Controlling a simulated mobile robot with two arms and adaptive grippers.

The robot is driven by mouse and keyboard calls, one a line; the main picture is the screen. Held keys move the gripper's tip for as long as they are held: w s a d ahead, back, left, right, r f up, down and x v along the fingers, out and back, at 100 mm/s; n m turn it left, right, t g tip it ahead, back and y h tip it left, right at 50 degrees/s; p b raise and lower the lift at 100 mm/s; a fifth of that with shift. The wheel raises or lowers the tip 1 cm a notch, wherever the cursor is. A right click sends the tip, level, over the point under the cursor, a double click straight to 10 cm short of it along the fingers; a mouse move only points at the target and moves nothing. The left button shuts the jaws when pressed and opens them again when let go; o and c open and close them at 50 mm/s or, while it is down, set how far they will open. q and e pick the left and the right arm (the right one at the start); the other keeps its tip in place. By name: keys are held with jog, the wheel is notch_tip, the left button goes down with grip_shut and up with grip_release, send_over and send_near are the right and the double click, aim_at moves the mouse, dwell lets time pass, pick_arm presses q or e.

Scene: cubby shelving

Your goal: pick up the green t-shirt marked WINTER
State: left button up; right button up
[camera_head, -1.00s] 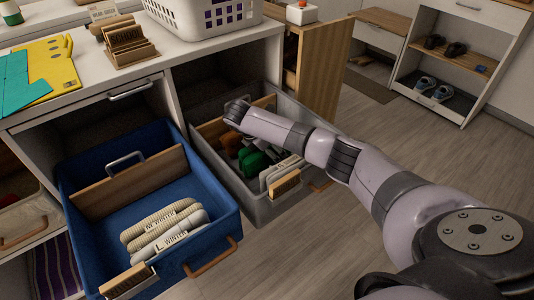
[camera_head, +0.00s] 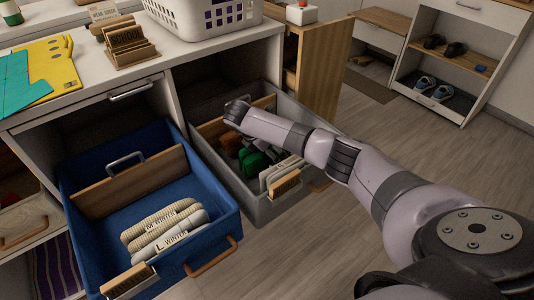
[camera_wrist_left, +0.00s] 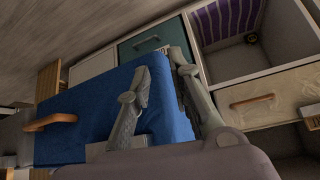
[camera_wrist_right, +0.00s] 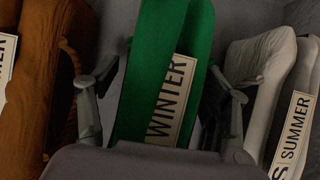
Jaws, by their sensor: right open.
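The green t-shirt (camera_wrist_right: 160,65) is folded on edge in the right wrist view, with a white label (camera_wrist_right: 172,100) reading WINTER. It also shows in the head view (camera_head: 254,162), in the grey drawer (camera_head: 262,208), partly hidden by my right arm. My right gripper (camera_wrist_right: 163,68) is open, with one finger on each side of the green shirt. Whether the fingers touch it is unclear. My left gripper (camera_wrist_left: 160,62) has its fingers apart with nothing between them, near the outside of the blue drawer (camera_wrist_left: 90,100). It is outside the head view.
A brown garment (camera_wrist_right: 45,80) stands left of the green shirt, and a grey-white one labelled SUMMER (camera_wrist_right: 298,125) stands to the right. A wooden divider (camera_head: 210,130) crosses the grey drawer. The open blue drawer holds beige WINTER garments (camera_head: 160,225). Floor at right is clear.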

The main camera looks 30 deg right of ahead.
jog(key=shift+f, duration=0.1)
dwell(0.9)
jog(key=c, duration=1.4)
